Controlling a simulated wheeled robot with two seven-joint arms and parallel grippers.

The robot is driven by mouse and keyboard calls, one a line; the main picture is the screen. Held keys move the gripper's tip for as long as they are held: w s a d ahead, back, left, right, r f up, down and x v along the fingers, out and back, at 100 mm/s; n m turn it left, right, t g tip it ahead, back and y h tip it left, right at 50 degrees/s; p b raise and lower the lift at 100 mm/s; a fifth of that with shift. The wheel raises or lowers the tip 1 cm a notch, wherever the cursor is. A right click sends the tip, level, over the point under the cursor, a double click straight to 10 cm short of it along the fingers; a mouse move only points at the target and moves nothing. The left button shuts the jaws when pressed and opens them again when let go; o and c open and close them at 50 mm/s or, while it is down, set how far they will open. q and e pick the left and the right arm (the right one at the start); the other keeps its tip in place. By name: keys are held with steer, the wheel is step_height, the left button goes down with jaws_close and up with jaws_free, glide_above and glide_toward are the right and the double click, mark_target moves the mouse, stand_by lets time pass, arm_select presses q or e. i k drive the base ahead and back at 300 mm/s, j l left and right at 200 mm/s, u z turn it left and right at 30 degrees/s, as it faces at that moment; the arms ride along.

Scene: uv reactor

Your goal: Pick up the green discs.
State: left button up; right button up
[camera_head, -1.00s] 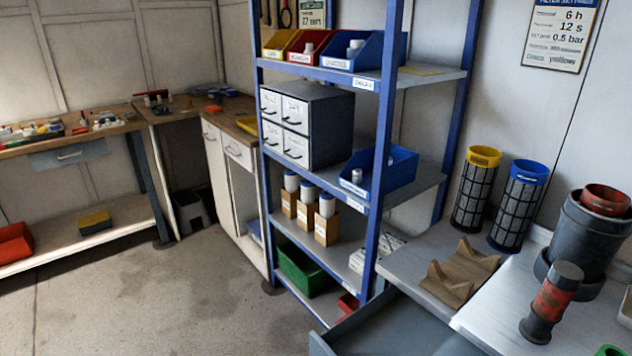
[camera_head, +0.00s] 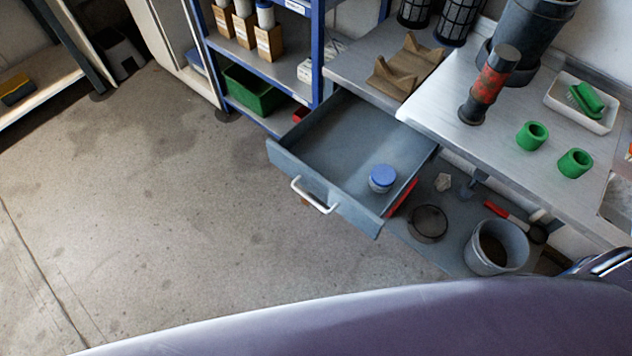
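Two short green ring-shaped pieces, the green discs, stand on the light worktop at the right of the head view. One green disc (camera_head: 532,136) is nearer the red-and-black cylinder, and the other green disc (camera_head: 574,163) is to its right and closer to the front edge. Each has a round hole in its top. They are apart from each other and nothing touches them. Neither of my grippers shows in the view; only smooth purple-grey parts of my own body fill the bottom and lower right.
A white tray (camera_head: 583,106) with a green brush lies behind the discs. A red-and-black cylinder (camera_head: 487,87) stands left of them. Below, an open grey drawer (camera_head: 322,150) holding a blue-lidded jar (camera_head: 382,178) juts out. A bucket (camera_head: 497,247) sits on the lower shelf. The floor at left is clear.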

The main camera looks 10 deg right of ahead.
mark_target(573, 165)
steer(key=z, duration=2.1)
steer(key=i+l, duration=0.1)
steer(key=l, duration=0.3)
steer(key=i+l+u, duration=0.1)
steer(key=l, duration=0.35)
steer(key=i+l, duration=0.15)
steer(key=l, duration=0.25)
steer(key=i+l+u, duration=0.15)
steer(key=l, duration=0.25)
steer(key=k, duration=0.05)
